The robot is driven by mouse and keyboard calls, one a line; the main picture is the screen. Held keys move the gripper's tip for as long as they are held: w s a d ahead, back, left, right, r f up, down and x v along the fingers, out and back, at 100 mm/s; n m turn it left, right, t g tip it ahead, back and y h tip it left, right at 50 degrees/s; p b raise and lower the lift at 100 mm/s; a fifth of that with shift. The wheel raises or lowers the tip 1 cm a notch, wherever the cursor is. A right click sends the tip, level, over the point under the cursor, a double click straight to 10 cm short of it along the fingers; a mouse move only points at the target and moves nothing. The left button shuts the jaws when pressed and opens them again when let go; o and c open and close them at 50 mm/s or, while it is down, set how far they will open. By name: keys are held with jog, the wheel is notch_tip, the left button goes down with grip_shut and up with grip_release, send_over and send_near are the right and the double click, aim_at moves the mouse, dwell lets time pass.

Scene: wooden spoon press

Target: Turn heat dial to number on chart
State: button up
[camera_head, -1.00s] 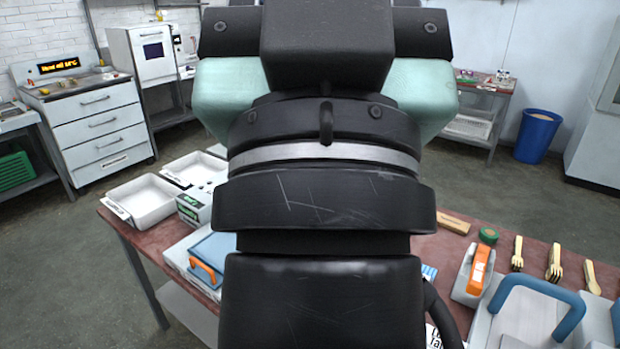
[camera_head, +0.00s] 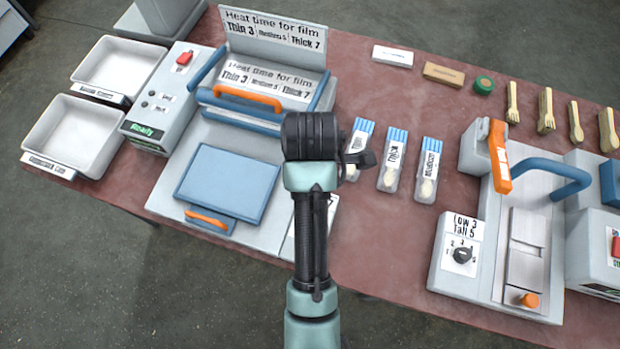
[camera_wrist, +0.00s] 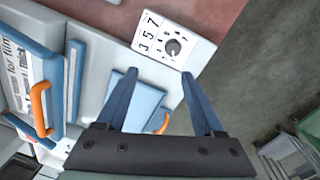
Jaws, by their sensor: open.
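The heat chart (camera_head: 272,30) stands upright behind the sealing press and reads "Heat time for film", Thin 3, Medium 5, Thick 7. The heat dial (camera_wrist: 173,47) is a small grey round knob on a white panel with numbers around it, and 3, 5, 7 printed beside it. Its pointer setting is too small to tell. My gripper (camera_wrist: 158,76) is open and empty, its two blue fingers pointing toward the panel, with the dial beyond and between the fingertips, apart from them. In the head view my arm hides the dial and the fingers.
The press (camera_head: 205,160) has a raised lid with an orange handle (camera_head: 247,98) and a blue plate. Film packets (camera_head: 393,165) lie right of my arm. A second machine with its own dial (camera_head: 463,255) stands at right. White trays (camera_head: 75,135) are at left.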

jog(key=shift+n+g, duration=0.3)
jog(key=shift+g, duration=0.1)
jog(key=f, duration=0.4)
jog(key=s+f, duration=0.1)
jog(key=f, duration=0.8)
jog(key=shift+s+d+f, duration=0.1)
jog(key=shift+s+f, duration=0.2)
jog(key=shift+s, duration=0.1)
grip_shut()
